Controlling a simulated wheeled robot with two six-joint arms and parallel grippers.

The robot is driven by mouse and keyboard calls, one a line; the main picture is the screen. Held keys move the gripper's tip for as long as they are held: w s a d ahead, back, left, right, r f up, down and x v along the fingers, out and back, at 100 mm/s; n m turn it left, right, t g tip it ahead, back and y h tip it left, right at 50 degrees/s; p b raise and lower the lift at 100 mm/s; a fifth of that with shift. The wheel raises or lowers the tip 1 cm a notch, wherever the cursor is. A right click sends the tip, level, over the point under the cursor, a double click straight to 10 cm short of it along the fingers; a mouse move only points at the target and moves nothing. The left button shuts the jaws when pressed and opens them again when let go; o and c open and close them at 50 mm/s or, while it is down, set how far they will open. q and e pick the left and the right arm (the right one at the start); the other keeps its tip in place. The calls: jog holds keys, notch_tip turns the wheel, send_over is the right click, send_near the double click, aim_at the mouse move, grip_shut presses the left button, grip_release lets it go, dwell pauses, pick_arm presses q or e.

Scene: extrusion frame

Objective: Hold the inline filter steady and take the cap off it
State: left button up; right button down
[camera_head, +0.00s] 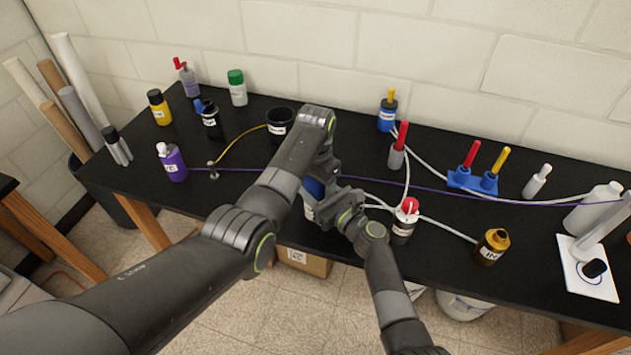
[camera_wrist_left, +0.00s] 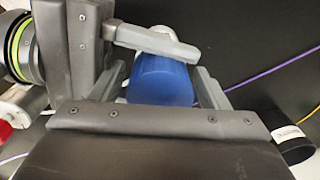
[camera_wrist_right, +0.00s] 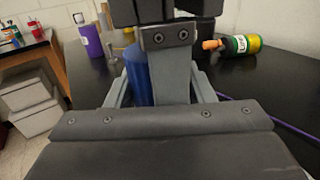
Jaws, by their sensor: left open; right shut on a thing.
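The inline filter (camera_head: 309,208) stands near the front edge of the black table, pale below and blue at its cap (camera_head: 314,187). My left gripper (camera_head: 323,181) comes down from above. In the left wrist view its open fingers stand either side of the blue cap (camera_wrist_left: 162,82), with a small gap at the right. My right gripper (camera_head: 328,212) comes in low from the right and is shut on the filter's body; one of its fingers crosses the pale part in the left wrist view. In the right wrist view a left finger partly hides the blue cylinder (camera_wrist_right: 134,76).
A purple bottle (camera_head: 172,162) and black cup (camera_head: 280,123) stand to the left. A purple line crosses behind the grippers. A red-topped jar (camera_head: 404,222) with white tubing stands close right of my right gripper; an amber bottle (camera_head: 491,247) is farther right.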

pick_arm(q)
jog(key=shift+c, duration=0.4)
jog(key=c, duration=0.7)
jog(key=o, duration=0.8)
jog(key=shift+o, duration=0.2)
notch_tip(320, 180, up, 8)
jog(key=shift+f, duration=0.1)
jog(key=shift+c, duration=0.3)
jog(key=shift+f, duration=3.9)
